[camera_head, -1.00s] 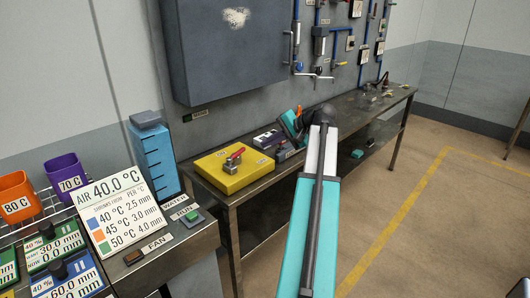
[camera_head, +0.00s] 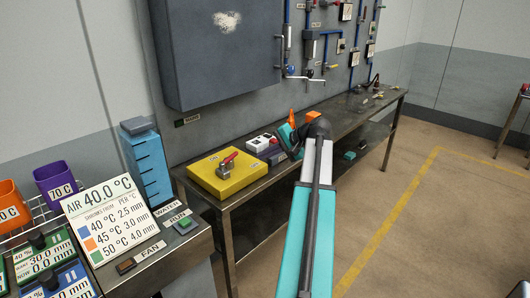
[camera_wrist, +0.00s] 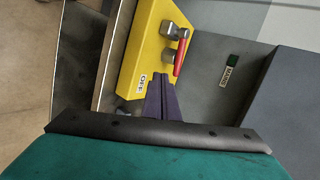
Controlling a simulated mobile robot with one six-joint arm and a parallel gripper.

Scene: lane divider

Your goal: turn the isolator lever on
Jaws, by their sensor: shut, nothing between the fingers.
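A red lever (camera_head: 228,158) sits on a metal fitting on top of a yellow box (camera_head: 230,182) on the long bench. In the wrist view the red lever (camera_wrist: 180,56) lies beside the silver fitting on the yellow box (camera_wrist: 146,42). A small white label on the box, near my fingers, appears to read OFF. My gripper (camera_wrist: 160,80) is shut and empty, its dark fingers pointing towards the box at its labelled end, apart from the lever in the picture. Whether the fingers touch the box cannot be told. In the head view my arm hides part of the gripper.
A large grey cabinet (camera_head: 222,50) hangs above the bench. The nearer bench holds a sign (camera_head: 110,218), a blue block (camera_head: 146,168) and cups.

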